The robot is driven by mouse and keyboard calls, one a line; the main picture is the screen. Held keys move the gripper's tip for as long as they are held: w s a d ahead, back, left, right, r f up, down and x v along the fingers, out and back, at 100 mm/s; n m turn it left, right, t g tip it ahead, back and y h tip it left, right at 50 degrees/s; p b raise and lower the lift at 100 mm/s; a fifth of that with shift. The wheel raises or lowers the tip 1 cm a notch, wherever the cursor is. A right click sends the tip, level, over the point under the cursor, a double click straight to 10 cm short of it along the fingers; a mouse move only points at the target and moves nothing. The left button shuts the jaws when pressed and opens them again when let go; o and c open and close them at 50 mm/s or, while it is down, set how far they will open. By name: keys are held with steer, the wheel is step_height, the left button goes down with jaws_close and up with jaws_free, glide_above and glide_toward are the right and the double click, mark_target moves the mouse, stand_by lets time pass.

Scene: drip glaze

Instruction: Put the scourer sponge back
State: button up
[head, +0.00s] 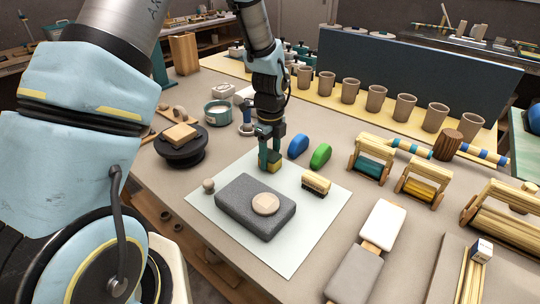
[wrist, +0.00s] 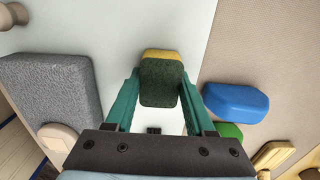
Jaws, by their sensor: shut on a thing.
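The scourer sponge (wrist: 161,82), with a dark green face and a yellow layer, is between my gripper's fingers in the wrist view. In the head view its yellow side (head: 274,167) shows low between the fingers. My gripper (head: 269,158) is shut on it, over the back part of the pale mat (head: 308,232). The gripper also shows in the wrist view (wrist: 160,95), with a green finger on each side of the sponge. I cannot tell whether the sponge touches the mat.
A grey block (head: 232,200) with a round pale disc (head: 265,204) lies on the mat, near a brush (head: 316,184) and a small knob (head: 208,185). Blue (head: 299,145) and green (head: 320,156) rounded pieces stand right of the gripper. A row of cups (head: 351,90) stands behind.

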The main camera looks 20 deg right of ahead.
mark_target(270, 154)
steer(key=shift+f, duration=0.2)
steer(key=o, duration=1.2)
steer(key=shift+r, duration=0.1)
step_height(270, 154, up, 12)
steer(key=b, duration=0.2)
steer(key=s+a+n, duration=0.1)
steer(key=a+n, duration=0.8)
steer(key=a, duration=0.1)
steer(key=s+a+n+t, duration=0.1)
steer(key=a+n, duration=0.9)
steer(key=s+a+n, duration=0.2)
steer(key=a+n, duration=0.8)
steer(key=shift+a+t, duration=0.1)
steer(key=shift+t, duration=0.2)
